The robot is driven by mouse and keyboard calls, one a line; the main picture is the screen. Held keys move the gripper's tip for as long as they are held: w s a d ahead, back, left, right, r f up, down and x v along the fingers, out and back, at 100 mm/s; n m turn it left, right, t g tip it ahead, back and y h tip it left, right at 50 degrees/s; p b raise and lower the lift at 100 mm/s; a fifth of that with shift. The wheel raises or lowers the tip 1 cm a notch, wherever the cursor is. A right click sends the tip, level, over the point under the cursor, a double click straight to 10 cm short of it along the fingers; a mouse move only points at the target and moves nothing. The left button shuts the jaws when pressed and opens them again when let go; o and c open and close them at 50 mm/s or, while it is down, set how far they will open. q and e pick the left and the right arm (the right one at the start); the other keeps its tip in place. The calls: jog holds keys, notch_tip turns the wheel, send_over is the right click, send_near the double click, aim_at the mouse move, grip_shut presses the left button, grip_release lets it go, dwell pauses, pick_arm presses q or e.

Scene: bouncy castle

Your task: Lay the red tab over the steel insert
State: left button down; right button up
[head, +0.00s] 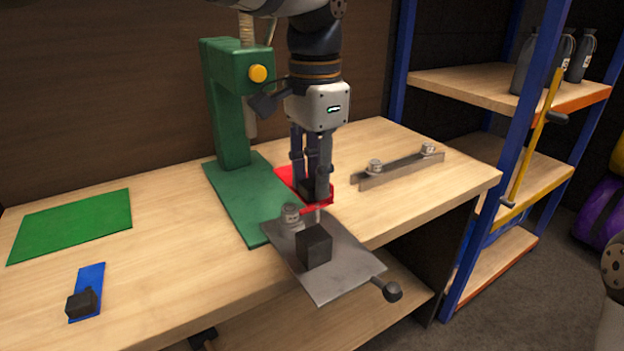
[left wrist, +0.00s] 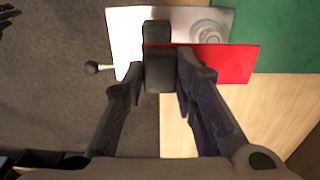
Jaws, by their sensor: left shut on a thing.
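My left gripper (head: 316,192) points down and is shut on the black block (left wrist: 158,72) of the red tab (head: 288,176). The red tab (left wrist: 225,62) stretches to the right of the fingers in the left wrist view. In the head view it is beside the green press foot, just behind the steel plate (head: 342,279), which I take as the steel insert. The plate bears a round bolt (head: 291,214), a black block (head: 314,246) and a ball-ended handle (head: 386,289). The tab's height above the bench is unclear.
The green press (head: 226,110) stands behind the tab. A steel bar (head: 400,170) with two bolts lies to the right. A green sheet (head: 72,225) and a blue tab (head: 89,285) with a black block lie left. A blue-framed shelf (head: 490,90) stands right of the bench.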

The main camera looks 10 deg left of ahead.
pick_arm(q)
jog(key=shift+s+f+b, duration=0.15)
jog(key=shift+f, duration=1.25)
jog(key=shift+s+f+b, duration=0.15)
jog(key=shift+f, duration=1.2)
pick_arm(e)
jog(key=shift+s+f, duration=0.45)
jog(key=shift+s, duration=0.25)
jog(key=shift+w+r, duration=0.2)
jog(key=shift+w, duration=0.05)
pick_arm(q)
jog(key=shift+f, duration=0.3)
pick_arm(e)
jog(key=shift+w+r, duration=0.1)
pick_arm(q)
jog(key=shift+p, duration=0.3)
pick_arm(e)
jog(key=shift+w+r, duration=0.15)
pick_arm(q)
jog(key=shift+f, duration=0.35)
pick_arm(e)
jog(key=shift+w+r, duration=0.3)
jog(key=shift+w, duration=0.05)
